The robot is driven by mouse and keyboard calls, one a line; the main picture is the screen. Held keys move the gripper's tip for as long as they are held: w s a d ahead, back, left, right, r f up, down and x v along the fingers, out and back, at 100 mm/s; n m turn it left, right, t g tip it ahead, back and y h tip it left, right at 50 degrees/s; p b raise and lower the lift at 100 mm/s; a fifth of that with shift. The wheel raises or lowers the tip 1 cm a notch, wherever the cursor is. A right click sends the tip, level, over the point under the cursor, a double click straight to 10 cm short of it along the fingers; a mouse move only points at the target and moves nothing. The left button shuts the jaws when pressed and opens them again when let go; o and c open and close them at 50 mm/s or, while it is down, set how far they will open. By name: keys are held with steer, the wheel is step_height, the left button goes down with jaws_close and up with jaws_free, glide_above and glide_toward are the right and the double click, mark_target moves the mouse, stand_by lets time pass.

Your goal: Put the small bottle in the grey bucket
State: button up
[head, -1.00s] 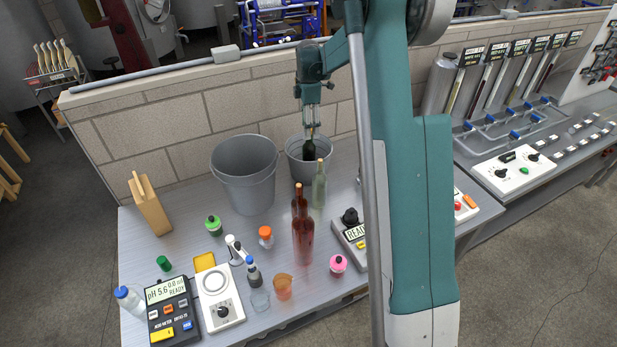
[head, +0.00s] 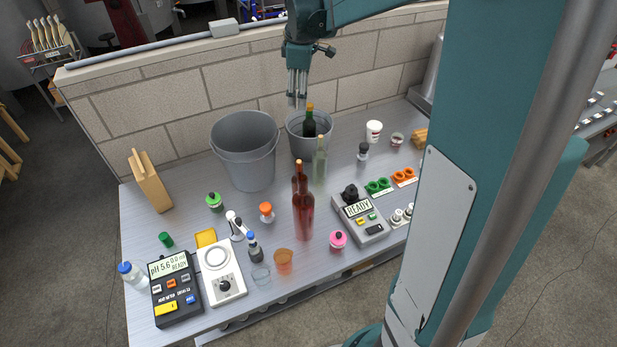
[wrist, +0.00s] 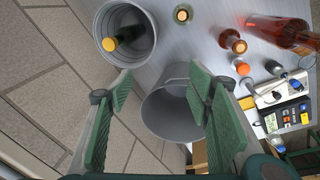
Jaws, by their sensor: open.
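A small dark green bottle (head: 309,126) with an orange-yellow top stands inside the smaller grey bucket (head: 296,146), leaning slightly. Its neck rises above the rim and its base is hidden. In the wrist view the bottle (wrist: 125,38) leans against the inside of that bucket (wrist: 148,58). A larger grey bucket (head: 247,170) stands just left; it appears empty in the wrist view (wrist: 165,118). My gripper (head: 297,104) is open and empty, above the smaller bucket's rim in the head view. In the wrist view nothing sits between its fingers (wrist: 160,88).
A clear pale bottle (head: 319,163) and a tall red-brown bottle (head: 304,213) stand in front of the buckets. A wooden holder (head: 150,182), a pH meter (head: 175,287) and small jars crowd the bench. A low brick wall (head: 160,110) runs behind.

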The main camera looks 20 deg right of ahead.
steer(key=s+a+r+m+t, duration=0.1)
steer(key=s+a+r+m, duration=0.2)
steer(key=s, duration=0.6)
steer(key=s+a+r+m+t, duration=0.15)
steer(key=s+a, duration=0.25)
steer(key=s, duration=0.4)
steer(key=s+a+r+m+t, duration=0.1)
steer(key=s+a+m, duration=0.3)
steer(key=s, duration=0.5)
steer(key=s+a+f+m, duration=0.1)
steer(key=s+f, duration=0.1)
steer(key=s, duration=0.3)
steer(key=s+a+f+m+t, duration=0.1)
steer(key=s+f+m, duration=0.1)
steer(key=s, duration=0.2)
steer(key=shift+s+a, duration=0.3)
steer(key=shift+s, duration=0.05)
